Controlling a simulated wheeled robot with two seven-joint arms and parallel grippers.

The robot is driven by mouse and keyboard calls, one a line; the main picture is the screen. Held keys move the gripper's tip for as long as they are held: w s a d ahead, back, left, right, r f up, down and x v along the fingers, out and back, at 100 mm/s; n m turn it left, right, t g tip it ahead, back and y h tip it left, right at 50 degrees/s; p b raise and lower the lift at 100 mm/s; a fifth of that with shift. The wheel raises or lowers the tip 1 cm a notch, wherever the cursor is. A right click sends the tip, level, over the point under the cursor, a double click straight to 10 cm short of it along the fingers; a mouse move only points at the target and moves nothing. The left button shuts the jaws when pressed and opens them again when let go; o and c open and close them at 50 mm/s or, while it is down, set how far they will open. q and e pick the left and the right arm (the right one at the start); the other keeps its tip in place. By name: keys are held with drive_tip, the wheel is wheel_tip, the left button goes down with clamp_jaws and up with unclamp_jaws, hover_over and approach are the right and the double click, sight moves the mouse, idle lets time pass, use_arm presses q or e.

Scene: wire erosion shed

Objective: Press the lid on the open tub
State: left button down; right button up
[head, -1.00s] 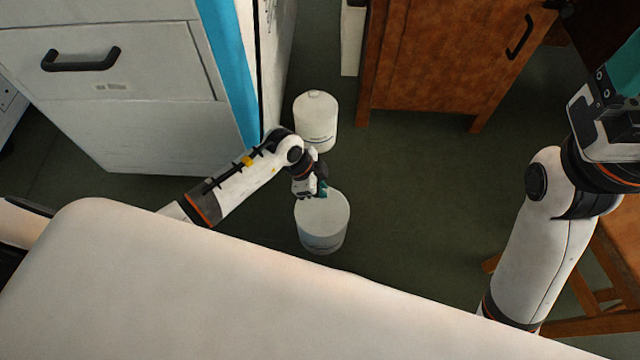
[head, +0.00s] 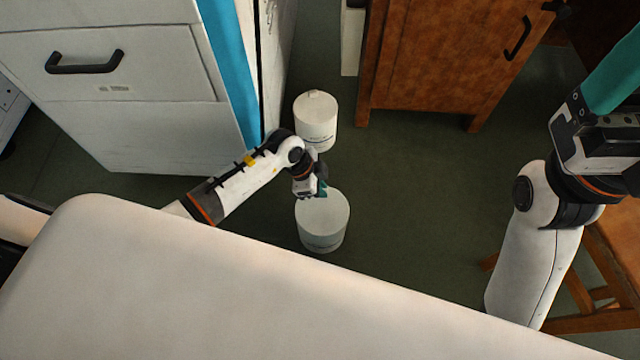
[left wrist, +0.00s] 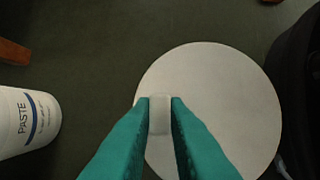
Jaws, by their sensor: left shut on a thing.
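The round white tub (head: 322,238) stands upright on the dark green floor. A flat pale round lid (head: 328,208) covers its top in the head view; I cannot tell whether it is fully seated or just above the rim. My left gripper (head: 321,190) is over the far side of the lid. In the left wrist view, its teal fingers (left wrist: 159,101) are shut on the lid's raised white grip, and the lid's disc (left wrist: 225,90) hides whatever is below. My right gripper (head: 612,75) is raised at the upper right, its fingertips not clearly shown.
Another white tub (head: 316,125), closed with a knob on top, stands just behind; the left wrist view shows a tub marked PASTE (left wrist: 25,120). A grey drawer cabinet (head: 150,130) is left, a wooden cabinet (head: 440,70) behind, a wooden stool (head: 610,255) right. Floor right of the tub is clear.

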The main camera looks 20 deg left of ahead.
use_arm(q)
drive_tip(key=c, duration=1.8)
unclamp_jaws()
drive_tip(key=o, duration=0.5)
drive_tip(key=shift+c, duration=0.2)
drive_tip(key=o, duration=0.5)
